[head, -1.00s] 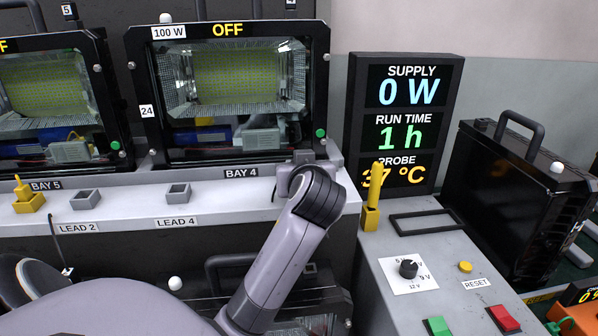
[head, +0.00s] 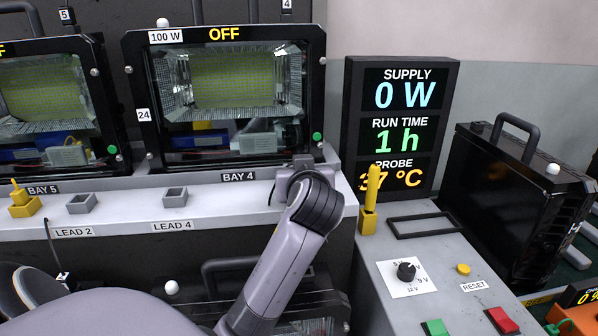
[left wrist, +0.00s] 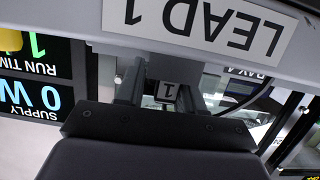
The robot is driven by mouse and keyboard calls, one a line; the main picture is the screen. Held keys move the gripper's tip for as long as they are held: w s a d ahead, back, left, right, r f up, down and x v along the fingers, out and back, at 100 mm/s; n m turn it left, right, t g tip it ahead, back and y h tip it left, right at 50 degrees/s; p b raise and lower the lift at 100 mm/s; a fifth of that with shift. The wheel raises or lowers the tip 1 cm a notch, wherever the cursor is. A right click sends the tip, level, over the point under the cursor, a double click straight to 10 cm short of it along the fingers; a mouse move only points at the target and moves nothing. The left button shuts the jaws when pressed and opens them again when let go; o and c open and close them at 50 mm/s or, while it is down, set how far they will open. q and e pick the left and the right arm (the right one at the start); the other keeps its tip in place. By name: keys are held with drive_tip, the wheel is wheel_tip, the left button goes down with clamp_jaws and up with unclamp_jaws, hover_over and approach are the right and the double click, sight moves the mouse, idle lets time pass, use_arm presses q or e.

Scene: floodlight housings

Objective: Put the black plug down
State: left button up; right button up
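My left arm reaches across the head view to the right end of the light shelf, where its wrist hides most of the gripper (head: 300,168). In the left wrist view, turned upside down, the gripper's two fingers (left wrist: 166,92) stand apart beside the LEAD 1 label (left wrist: 193,22). A small tag marked 1 (left wrist: 169,91) shows between them, in front of a grey block. The black plug itself cannot be made out clearly, and I cannot tell whether the fingers touch it. My right gripper is not in view.
Empty grey holders stand at LEAD 4 (head: 175,197) and LEAD 2 (head: 82,203). A yellow probe (head: 372,190) stands upright right of my wrist, before the dark display (head: 447,130). A floodlight (head: 225,95) reading OFF is behind the shelf. The side bench carries a knob (head: 406,271) and buttons.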

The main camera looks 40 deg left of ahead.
use_arm(q)
drive_tip(key=shift+s+a+f+g, duration=0.15)
drive_tip(key=shift+f+g, duration=0.25)
drive_tip(key=shift+f, duration=0.3)
drive_tip(key=shift+r+p, duration=0.3)
drive_tip(key=shift+r, duration=0.3)
drive_tip(key=v, duration=1.2)
drive_tip(key=shift+a+r, duration=0.1)
drive_tip(key=shift+r, duration=0.05)
